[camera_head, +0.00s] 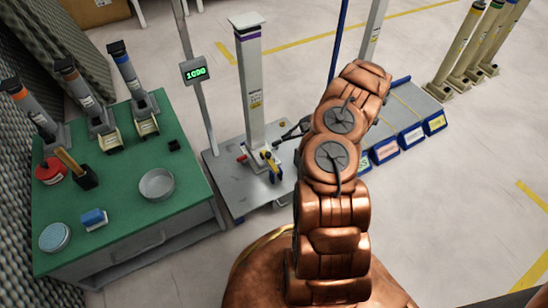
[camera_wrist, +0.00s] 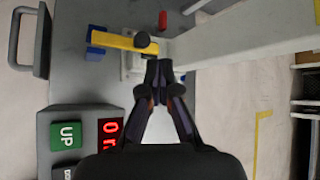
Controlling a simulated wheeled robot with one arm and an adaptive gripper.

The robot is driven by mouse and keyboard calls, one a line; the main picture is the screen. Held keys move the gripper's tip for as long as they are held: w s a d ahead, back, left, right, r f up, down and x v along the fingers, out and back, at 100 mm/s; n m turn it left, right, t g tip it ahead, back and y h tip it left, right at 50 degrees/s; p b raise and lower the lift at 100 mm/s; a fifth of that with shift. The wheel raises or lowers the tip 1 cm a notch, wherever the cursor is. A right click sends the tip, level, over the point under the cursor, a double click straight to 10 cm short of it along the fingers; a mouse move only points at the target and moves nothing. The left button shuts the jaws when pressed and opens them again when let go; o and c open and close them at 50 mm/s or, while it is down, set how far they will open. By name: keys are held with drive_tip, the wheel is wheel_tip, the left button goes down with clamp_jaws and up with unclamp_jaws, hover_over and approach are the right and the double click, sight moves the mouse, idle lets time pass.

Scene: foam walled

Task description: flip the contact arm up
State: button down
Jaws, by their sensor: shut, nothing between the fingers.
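A yellow bar, which looks like the contact arm (camera_head: 269,160), sits low at the foot of a tall grey column (camera_head: 250,95) in the head view. My gripper (camera_head: 282,138) is beside the column's foot, to the right of the bar. In the wrist view my gripper (camera_wrist: 159,66) has its fingertips together and empty, just below the bar's right end. Whether they touch it I cannot tell.
The column stands on a grey metal platform (camera_head: 226,180). The wrist view shows a green UP button (camera_wrist: 67,134) and a red display (camera_wrist: 109,130). A green table (camera_head: 110,190) with several items stands left. Labelled blue bins (camera_head: 412,136) stand right of my arm.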

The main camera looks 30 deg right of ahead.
sight(270, 160)
drive_tip(key=shift+m+t, duration=0.3)
drive_tip(key=shift+m, duration=0.1)
drive_tip(key=d+f, duration=0.1)
drive_tip(key=s+d+f, duration=0.1)
drive_tip(key=f, duration=0.1)
drive_tip(key=shift+s+d+f, duration=0.1)
drive_tip(key=shift+s+f, duration=0.05)
drive_tip(key=shift+f, duration=0.15)
drive_tip(key=shift+b, duration=0.3)
drive_tip(key=shift+h, duration=0.3)
drive_tip(key=b+x, duration=0.4)
drive_tip(key=x, duration=0.6)
